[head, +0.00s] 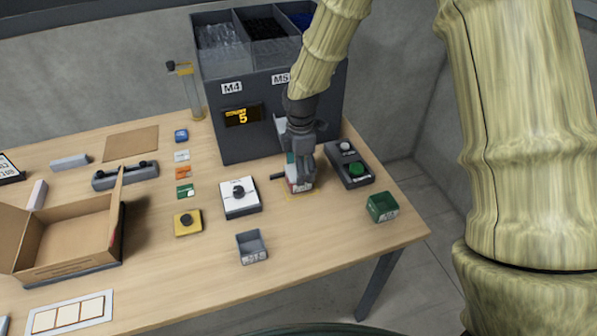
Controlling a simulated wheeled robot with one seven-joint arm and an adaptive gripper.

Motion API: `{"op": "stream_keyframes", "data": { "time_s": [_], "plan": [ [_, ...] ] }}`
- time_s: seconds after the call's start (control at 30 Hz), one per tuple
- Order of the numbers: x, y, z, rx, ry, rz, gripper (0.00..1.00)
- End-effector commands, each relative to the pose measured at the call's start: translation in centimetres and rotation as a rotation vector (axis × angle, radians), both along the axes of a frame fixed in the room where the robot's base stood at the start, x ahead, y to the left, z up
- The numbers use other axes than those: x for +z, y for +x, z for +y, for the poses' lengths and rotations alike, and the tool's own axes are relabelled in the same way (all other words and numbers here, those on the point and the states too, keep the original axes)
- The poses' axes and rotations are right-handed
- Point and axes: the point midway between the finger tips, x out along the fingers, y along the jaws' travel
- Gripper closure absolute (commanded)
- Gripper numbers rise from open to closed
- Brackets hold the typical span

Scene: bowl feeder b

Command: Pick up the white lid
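What looks like the white lid (241,205) is a flat white square with a black knob on top. It lies on the table left of my gripper, uncovered and apart from it. My gripper (299,170) points down in front of the dark bin cabinet, at a small white and red container (301,186) on the table. The fingers overlap the container's upper part. I cannot tell whether they are open or shut, or whether they touch it.
The dark bin cabinet (232,145) stands behind my gripper. A button box (349,166) and a green bin (382,207) are to the right. A grey bin (252,247) and yellow knobbed block (188,222) are in front. An open carton (70,250) stands left.

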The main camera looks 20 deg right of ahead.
Motion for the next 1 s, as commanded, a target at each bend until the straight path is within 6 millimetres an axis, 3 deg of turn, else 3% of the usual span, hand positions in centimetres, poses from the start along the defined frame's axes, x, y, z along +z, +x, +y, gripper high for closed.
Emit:
{"op": "stream_keyframes", "data": {
  "time_s": [0.1,0.23,0.67,1.0],
  "plan": [
    [0.0,0.0,0.0,0.000,0.000,0.000,0.32],
    [0.0,0.0,0.0,0.001,0.000,0.000,0.56],
    [0.4,0.0,0.0,0.000,0.000,0.000,0.56],
    [3.5,-0.5,0.3,0.003,0.000,0.000,0.56]
  ]
}}
